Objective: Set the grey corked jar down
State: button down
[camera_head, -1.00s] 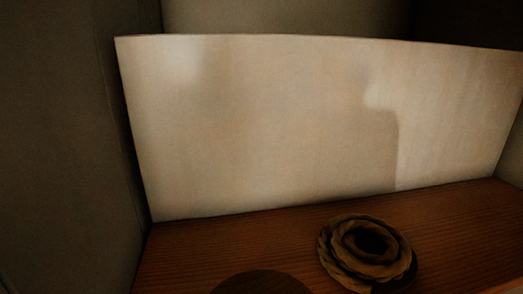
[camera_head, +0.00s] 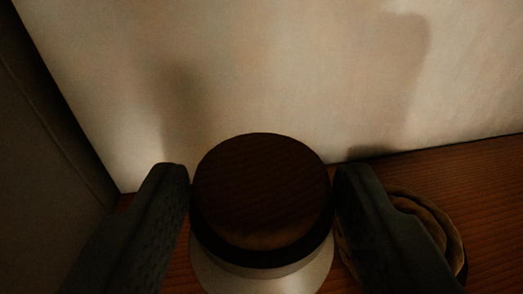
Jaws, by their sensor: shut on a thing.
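The grey corked jar (camera_head: 262,274) is at the bottom middle of the view, seen from above, with its dark round cork (camera_head: 262,185) on top. My gripper (camera_head: 262,190) has one dark finger on each side of the jar's top and is shut on it. The jar's lower body and base are cut off by the frame, so I cannot tell whether it touches the wood below.
A brown wooden surface (camera_head: 490,185) lies below, against a pale back panel (camera_head: 270,70). A coil of rope (camera_head: 445,225) lies just right of the jar, partly behind my right finger. A dark side wall (camera_head: 45,130) stands at left.

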jog(key=shift+f, duration=3.85)
jog(key=c, duration=0.5)
grip_release()
jog(key=shift+f, duration=0.1)
